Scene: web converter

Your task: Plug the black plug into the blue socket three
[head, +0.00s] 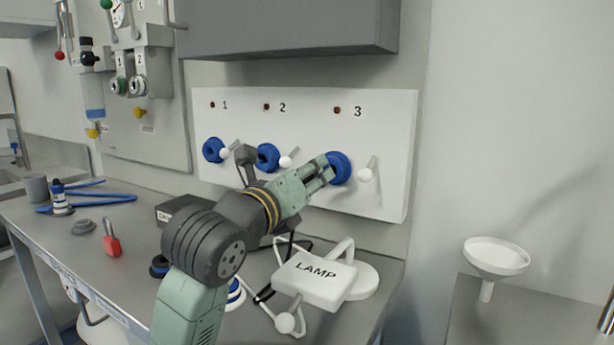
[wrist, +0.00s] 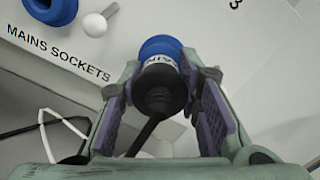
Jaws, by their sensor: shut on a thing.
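The black plug (wrist: 158,92) is between the fingers of my gripper (head: 322,172) in the wrist view, its black cable trailing down towards the camera. The gripper is shut on it. Blue socket three (head: 340,168) is on the white panel under the number 3, right at the fingertips. In the wrist view its blue ring (wrist: 160,44) shows directly beyond the plug, lined up with it. The plug's front end meets the ring in the picture; I cannot tell how deep it sits. In the head view the fingers hide the plug.
Blue sockets one (head: 213,150) and two (head: 267,157) are to the left, each with a white-knobbed lever beside it. The lever (head: 365,174) of socket three is close to its right. A white LAMP box (head: 315,277) with cables stands on the bench below.

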